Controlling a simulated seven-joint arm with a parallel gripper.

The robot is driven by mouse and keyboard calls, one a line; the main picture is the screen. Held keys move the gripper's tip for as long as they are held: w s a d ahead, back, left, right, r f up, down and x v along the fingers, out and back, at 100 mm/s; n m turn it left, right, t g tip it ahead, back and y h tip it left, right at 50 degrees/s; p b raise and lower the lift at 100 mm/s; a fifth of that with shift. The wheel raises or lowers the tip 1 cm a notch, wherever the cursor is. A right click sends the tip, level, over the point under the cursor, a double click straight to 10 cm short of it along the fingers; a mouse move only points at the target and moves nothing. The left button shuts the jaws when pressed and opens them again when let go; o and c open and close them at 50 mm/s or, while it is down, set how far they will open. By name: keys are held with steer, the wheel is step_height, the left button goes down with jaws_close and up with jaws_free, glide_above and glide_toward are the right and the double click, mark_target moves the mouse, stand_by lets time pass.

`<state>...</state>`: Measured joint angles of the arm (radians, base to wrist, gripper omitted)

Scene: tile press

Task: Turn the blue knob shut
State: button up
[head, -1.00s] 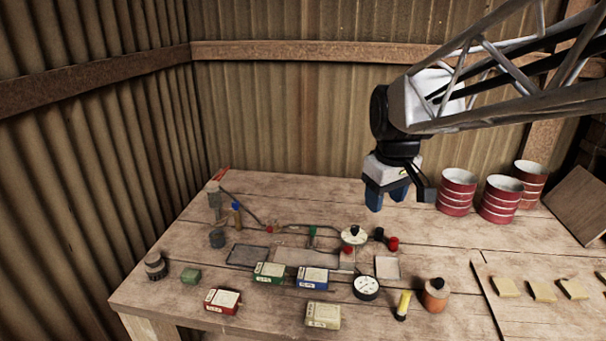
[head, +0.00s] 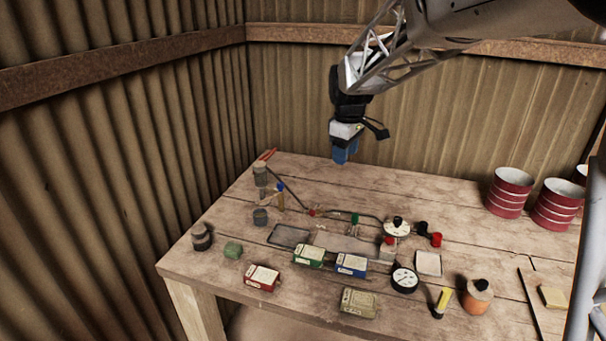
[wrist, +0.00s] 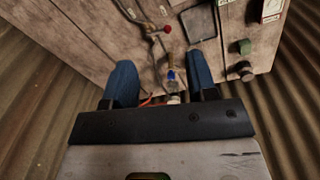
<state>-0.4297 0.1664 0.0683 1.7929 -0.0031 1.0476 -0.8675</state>
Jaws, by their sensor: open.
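The blue knob (head: 281,187) tops a small brass-coloured valve (head: 280,200) at the back left of the table's fittings. In the wrist view the blue knob (wrist: 171,75) lies in the gap between my fingers as seen from the camera, some distance beyond them. My gripper (head: 344,158) is open and empty, its blue fingers pointing down. It is in the air above the back of the table, to the right of the knob in the head view. It also shows in the wrist view (wrist: 162,66). The knob's exact angle is too small to tell.
A thin pipe with a red knob (head: 312,212) and a green knob (head: 355,218) runs right of the valve. A grey cylinder (head: 260,175) stands close to its left. Boxes, a gauge (head: 404,280) and an orange jar (head: 477,295) lie nearer the front. Red drums (head: 509,192) stand right.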

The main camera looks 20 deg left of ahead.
steer(key=w+a+f+n, duration=0.2)
steer(key=w+a, duration=0.1)
steer(key=a, duration=0.3)
steer(key=w+a+f+n, duration=0.1)
steer(key=w+a+f, duration=0.15)
steer(key=a, duration=0.25)
steer(key=n, duration=0.3)
glide_above(280, 183)
steer(key=shift+g, duration=0.4)
step_height(280, 183, down, 6)
steer(key=shift+f, duration=0.1)
steer(key=shift+f, duration=3.85)
steer(key=c, duration=0.9)
